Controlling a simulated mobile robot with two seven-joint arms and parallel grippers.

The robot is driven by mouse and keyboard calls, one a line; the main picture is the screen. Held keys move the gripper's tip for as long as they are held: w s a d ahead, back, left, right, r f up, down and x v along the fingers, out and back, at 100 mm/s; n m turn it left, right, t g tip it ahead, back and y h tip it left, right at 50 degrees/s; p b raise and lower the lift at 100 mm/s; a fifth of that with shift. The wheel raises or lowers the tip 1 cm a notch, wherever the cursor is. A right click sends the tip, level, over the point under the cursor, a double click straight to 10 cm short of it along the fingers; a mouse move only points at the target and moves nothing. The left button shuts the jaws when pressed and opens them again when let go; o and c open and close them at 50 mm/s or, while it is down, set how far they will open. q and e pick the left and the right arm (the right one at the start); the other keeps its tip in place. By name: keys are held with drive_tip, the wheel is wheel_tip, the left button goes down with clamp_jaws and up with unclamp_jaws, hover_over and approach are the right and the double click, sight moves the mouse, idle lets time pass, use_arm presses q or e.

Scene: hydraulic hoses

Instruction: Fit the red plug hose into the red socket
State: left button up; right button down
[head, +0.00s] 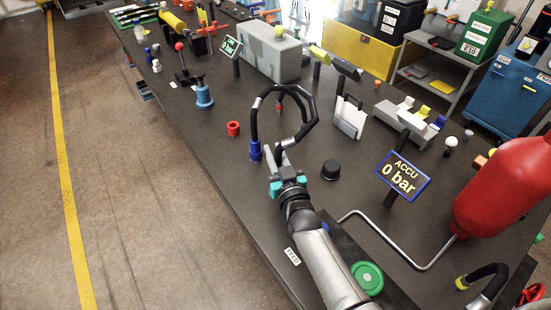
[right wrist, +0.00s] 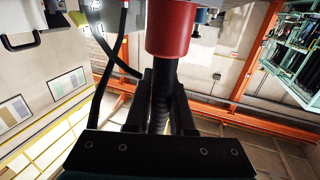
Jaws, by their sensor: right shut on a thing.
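My right gripper (head: 278,152) is shut on the black hose just beside its red plug. The red plug (right wrist: 170,28) shows large beyond the fingertips in the right wrist view, with the hose (right wrist: 165,95) between the fingers. In the head view this plug is hidden by the gripper. The hose (head: 311,107) arches up from the gripper and loops left, down towards a blue end piece (head: 255,150). A red ring (head: 233,128) with a dark opening stands left of the gripper. A small red piece (head: 279,107) is beyond it. I cannot tell which is the red socket. My left gripper is out of view.
A black knob (head: 330,169) and the ACCU sign (head: 402,177) stand right of the gripper. A red tank (head: 505,187) and bent metal pipe (head: 392,236) are further right. A blue spool (head: 204,93) stands left. Bare tabletop (head: 217,157) lies left of the gripper.

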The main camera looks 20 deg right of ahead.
wheel_tip(320, 180, up, 20)
drive_tip(key=p, duration=1.6)
drive_tip(key=shift+p, duration=0.3)
